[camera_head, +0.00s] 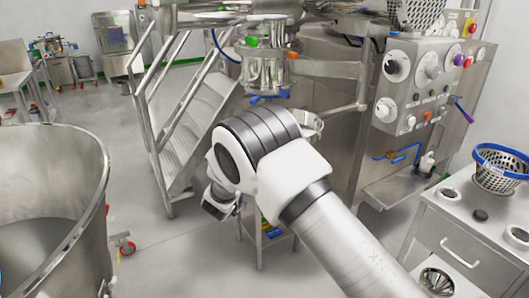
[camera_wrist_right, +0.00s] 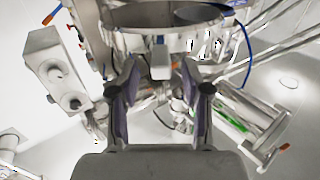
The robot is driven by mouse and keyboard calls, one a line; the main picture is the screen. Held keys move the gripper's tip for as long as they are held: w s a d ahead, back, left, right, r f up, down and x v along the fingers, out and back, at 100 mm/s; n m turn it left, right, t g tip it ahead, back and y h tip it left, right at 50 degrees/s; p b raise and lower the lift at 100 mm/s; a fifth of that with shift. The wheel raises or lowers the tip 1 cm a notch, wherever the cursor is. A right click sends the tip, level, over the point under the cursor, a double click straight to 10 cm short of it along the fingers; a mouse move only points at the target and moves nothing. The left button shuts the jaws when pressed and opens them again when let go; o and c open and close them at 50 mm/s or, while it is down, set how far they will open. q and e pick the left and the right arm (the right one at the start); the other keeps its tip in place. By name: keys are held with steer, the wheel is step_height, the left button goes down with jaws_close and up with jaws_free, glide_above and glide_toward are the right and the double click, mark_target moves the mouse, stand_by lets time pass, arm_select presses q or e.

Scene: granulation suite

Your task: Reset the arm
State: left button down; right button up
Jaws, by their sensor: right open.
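My right arm (camera_head: 330,235) comes in from the lower right of the head view, bent at a white and grey joint in the middle. Its gripper is mostly hidden there behind the arm. In the right wrist view my right gripper (camera_wrist_right: 160,76) is open, with its two dark, purple-lined fingers apart and nothing held between them. Beyond the fingertips is a round steel vessel (camera_wrist_right: 150,14), apart from them as far as I can tell. My left gripper is not in view.
A large steel bowl (camera_head: 98,190) stands at left. Metal steps (camera_head: 195,125) and a steel machine with a control panel (camera_head: 425,85) stand behind the arm. A cabinet (camera_head: 455,232) with a blue-rimmed basket (camera_head: 497,178) is at right. Open floor (camera_head: 180,255) lies between bowl and arm.

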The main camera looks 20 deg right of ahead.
steer(key=v, duration=0.2)
steer(key=shift+s+a, duration=0.3)
